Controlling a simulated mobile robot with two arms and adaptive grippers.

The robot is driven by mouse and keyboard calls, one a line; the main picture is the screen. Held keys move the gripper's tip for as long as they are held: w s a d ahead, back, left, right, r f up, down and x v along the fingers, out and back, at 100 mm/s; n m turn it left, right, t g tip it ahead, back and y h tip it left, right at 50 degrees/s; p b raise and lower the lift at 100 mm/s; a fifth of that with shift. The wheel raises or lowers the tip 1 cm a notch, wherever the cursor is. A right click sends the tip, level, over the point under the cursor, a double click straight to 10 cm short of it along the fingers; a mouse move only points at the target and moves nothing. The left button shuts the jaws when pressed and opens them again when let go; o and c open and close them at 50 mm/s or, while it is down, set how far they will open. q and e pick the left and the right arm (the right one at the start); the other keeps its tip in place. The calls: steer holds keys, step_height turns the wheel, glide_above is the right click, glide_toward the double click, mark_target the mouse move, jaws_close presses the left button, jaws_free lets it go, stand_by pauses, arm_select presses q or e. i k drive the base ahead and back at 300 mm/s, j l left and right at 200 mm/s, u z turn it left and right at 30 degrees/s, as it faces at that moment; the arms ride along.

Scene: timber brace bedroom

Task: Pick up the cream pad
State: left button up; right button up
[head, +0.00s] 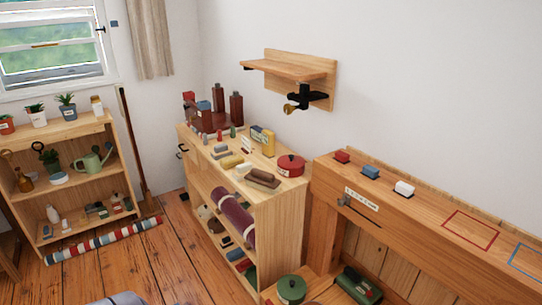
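A small cream-white pad (404,188) lies on the wooden ledge at the right, at the right end of a short row. A blue pad (371,171) and a red pad (342,156) lie to its left along the same ledge, apart from each other. The cream pad appears to have clear space around it. Neither of my grippers shows in the head view.
The ledge has a red outline (470,229), a blue outline (528,260) and a white label strip (362,198). A wooden shelf unit (280,217) stands left of it, its top crowded, with a red pot (291,165). A wall shelf (290,69) hangs above.

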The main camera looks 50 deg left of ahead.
mark_target(242, 169)
steer(key=u, duration=1.7)
